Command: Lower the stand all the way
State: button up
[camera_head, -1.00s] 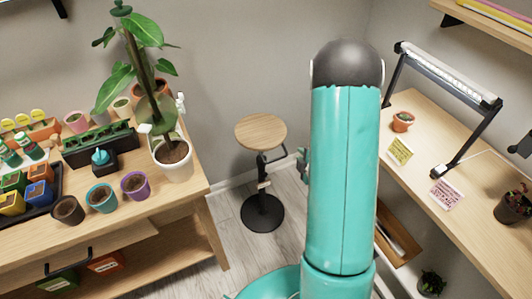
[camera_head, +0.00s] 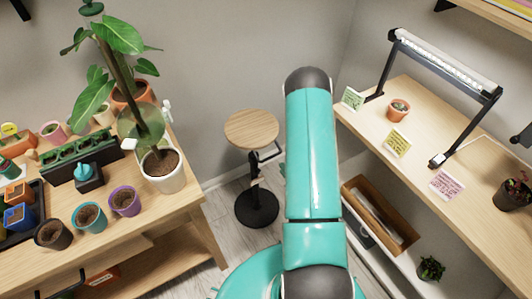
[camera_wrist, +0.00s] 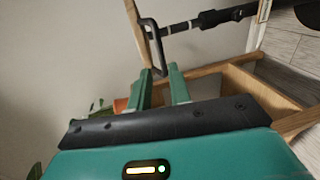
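The stand has a round wooden top (camera_head: 252,129), a black post and a round black base (camera_head: 257,208), and is upright on the floor between two benches. A black bent crank handle (camera_head: 271,153) sticks out to the right below its top. In the wrist view the stand lies sideways, with the top's edge (camera_wrist: 131,14), the post (camera_wrist: 215,19) and the crank handle (camera_wrist: 152,42). My gripper (camera_wrist: 159,72) is open, and the handle's end shows at the gap between its fingertips. I cannot tell whether they touch. In the head view my arm hides the gripper.
The left bench (camera_head: 140,220) holds several pots and a tall plant in a white pot (camera_head: 163,172). The right bench (camera_head: 440,185) holds a lamp (camera_head: 445,60), notes and small pots, with a wooden box (camera_head: 380,215) on its lower shelf. A grey wall is behind the stand.

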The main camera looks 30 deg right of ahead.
jog(key=x, duration=1.1)
jog(key=shift+w, duration=0.35)
jog(key=shift+c, duration=0.4)
grip_shut()
